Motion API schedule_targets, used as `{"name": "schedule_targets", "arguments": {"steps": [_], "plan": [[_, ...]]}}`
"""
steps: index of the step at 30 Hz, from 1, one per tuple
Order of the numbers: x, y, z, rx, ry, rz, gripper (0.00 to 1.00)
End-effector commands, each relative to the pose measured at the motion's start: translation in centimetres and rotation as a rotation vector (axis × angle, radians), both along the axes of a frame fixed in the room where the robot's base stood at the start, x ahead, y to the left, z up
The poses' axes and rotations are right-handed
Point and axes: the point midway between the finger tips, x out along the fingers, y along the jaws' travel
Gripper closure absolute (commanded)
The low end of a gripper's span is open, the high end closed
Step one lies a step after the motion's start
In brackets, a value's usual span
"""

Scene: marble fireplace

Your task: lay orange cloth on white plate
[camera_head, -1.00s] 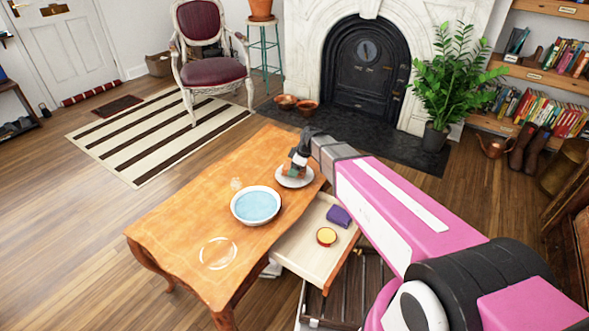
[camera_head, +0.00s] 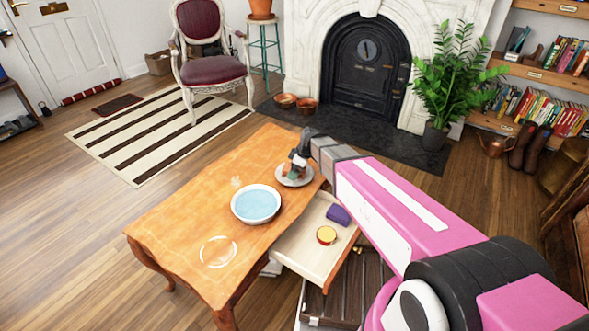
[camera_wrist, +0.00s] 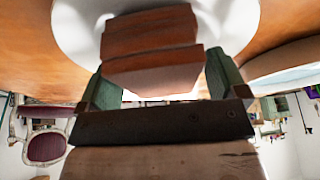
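The orange cloth (camera_wrist: 152,62) is a folded, rust-coloured bundle. In the head view the cloth (camera_head: 291,172) is small and partly covered by my gripper (camera_head: 294,167). The white plate (camera_head: 306,180) stands near the table's far right corner, under the cloth. In the wrist view the plate (camera_wrist: 75,28) spreads behind the cloth. The green fingers of my gripper (camera_wrist: 158,78) stand at the cloth's two sides, and their tips look to be against it. Whether the cloth's underside touches the plate is hidden.
A white bowl with a blue inside (camera_head: 256,204) stands just left of the plate. The wooden table (camera_head: 180,235) has free room at its near left. An open drawer (camera_head: 295,257) holds a purple cloth (camera_head: 338,215) and a round yellow-and-red item (camera_head: 326,235).

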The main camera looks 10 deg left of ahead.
Motion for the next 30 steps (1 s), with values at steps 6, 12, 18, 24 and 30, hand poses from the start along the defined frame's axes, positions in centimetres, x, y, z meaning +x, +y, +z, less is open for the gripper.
{"name": "schedule_targets", "arguments": {"steps": [6,12,18,24,30], "plan": [[-0.1,-0.3,1.5,0.0,-0.001,-0.001,0.09],[-0.1,-1.8,5.1,0.001,-0.002,-0.001,0.09],[-0.1,-3.3,8.6,0.0,-0.002,-0.001,0.09],[-0.1,-4.2,11.0,0.0,-0.001,0.0,0.09],[0.0,-4.6,11.9,0.0,-0.001,0.0,0.09]]}}
